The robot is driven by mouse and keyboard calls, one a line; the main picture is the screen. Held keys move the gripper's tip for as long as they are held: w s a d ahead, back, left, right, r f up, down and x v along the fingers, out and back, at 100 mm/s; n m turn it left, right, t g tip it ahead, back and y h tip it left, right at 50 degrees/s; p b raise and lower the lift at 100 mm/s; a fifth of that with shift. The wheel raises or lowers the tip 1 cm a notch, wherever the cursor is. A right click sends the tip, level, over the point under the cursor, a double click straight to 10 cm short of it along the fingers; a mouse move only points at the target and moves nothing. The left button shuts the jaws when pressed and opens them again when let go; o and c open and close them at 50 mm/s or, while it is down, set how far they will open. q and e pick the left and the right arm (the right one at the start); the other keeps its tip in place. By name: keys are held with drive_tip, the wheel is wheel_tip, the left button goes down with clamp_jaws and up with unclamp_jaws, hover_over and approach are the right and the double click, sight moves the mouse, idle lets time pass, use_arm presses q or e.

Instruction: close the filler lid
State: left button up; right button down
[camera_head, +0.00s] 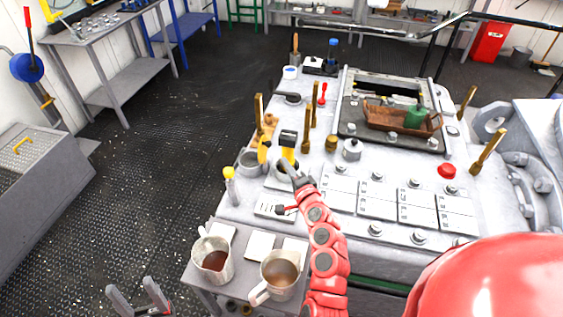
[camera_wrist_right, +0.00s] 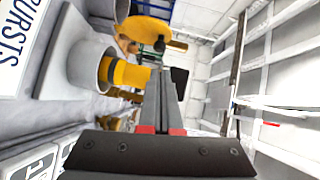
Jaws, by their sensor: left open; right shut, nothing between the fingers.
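The filler appears to be the grey cup-shaped neck (camera_head: 249,161) on the deck's left side. A yellow piece, seemingly its lid (camera_head: 264,149), stands raised at its right rim; it shows as a yellow disc (camera_wrist_right: 150,30) in the right wrist view. My right gripper (camera_head: 287,167) is shut and empty, right of the neck and close to a yellow post with a black top (camera_head: 288,142). In the wrist view its fingers (camera_wrist_right: 165,75) lie beside the yellow post; contact cannot be told. My left gripper (camera_head: 139,296) is open and empty over the floor, lower left.
Several brass levers (camera_head: 307,131) and a red-topped lever (camera_head: 322,96) stand behind my right gripper. Two mugs (camera_head: 279,270) of brown liquid stand on the near side table. A yellow-topped post (camera_head: 229,180) stands left of the gripper. The floor at left is mostly clear.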

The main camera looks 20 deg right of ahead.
drive_tip(key=w, duration=0.5)
drive_tip(key=w+f, duration=0.1)
drive_tip(key=w, duration=0.2)
drive_tip(key=shift+w+a+p, duration=0.1)
drive_tip(key=shift+w+p, duration=0.05)
drive_tip(key=shift+p, duration=0.15)
drive_tip(key=shift+w+r, duration=0.1)
drive_tip(key=shift+w, duration=0.05)
